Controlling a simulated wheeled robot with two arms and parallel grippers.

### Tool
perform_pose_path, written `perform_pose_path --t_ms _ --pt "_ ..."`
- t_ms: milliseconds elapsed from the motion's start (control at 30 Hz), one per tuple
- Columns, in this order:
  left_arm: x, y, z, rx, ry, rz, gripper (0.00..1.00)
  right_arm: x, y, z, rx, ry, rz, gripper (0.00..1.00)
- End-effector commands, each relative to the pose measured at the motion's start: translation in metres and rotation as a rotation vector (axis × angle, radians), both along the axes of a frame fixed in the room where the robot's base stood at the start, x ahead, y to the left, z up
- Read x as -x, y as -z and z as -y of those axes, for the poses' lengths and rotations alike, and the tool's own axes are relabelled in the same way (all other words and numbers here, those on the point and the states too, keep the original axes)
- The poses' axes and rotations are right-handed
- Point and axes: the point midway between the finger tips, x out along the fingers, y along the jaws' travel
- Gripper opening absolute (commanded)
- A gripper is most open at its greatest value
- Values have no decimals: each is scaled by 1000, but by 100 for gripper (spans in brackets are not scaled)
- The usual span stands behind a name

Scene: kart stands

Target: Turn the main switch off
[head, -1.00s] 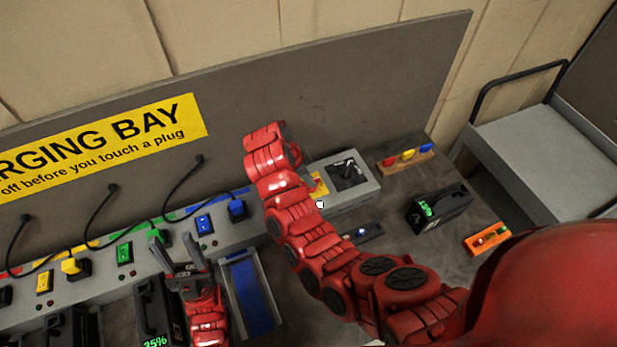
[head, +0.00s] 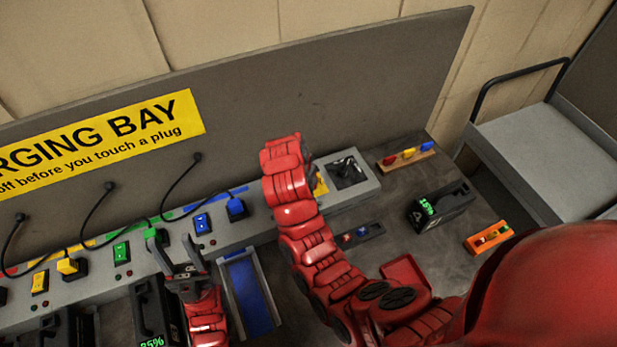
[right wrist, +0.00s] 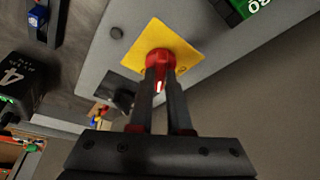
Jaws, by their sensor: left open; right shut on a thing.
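The main switch is a red knob (right wrist: 159,60) on a yellow plate (right wrist: 184,42), seen in the right wrist view. My right gripper (right wrist: 161,82) is shut on this knob, one finger on each side. In the head view my right arm covers the knob and most of the gripper; only a sliver of the yellow plate (head: 321,185) shows beside it. My left gripper (head: 172,248) is open and empty, low in front of the charging strip near the green switch (head: 121,253).
The grey box (head: 365,190) with the yellow plate also has a dark recess. The charging strip (head: 225,233) carries coloured switches and corded plugs. A blue-floored tray (head: 250,295) stands right of my left gripper. A battery (head: 440,207) and an orange holder (head: 489,238) sit at right.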

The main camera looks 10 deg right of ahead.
Motion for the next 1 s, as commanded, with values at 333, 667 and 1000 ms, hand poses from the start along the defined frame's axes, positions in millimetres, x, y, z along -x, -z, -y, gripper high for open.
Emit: perform_pose_path --t_ms 333,667,1000 --pt "0 3 0 0 0 0 50 1 0 2 -2 -326 3 0" --pt "0 2 0 0 0 0 50 2 0 5 -1 -633 0 0" --pt "0 -1 0 0 0 0 50 1 -1 5 -1 -879 2 0"
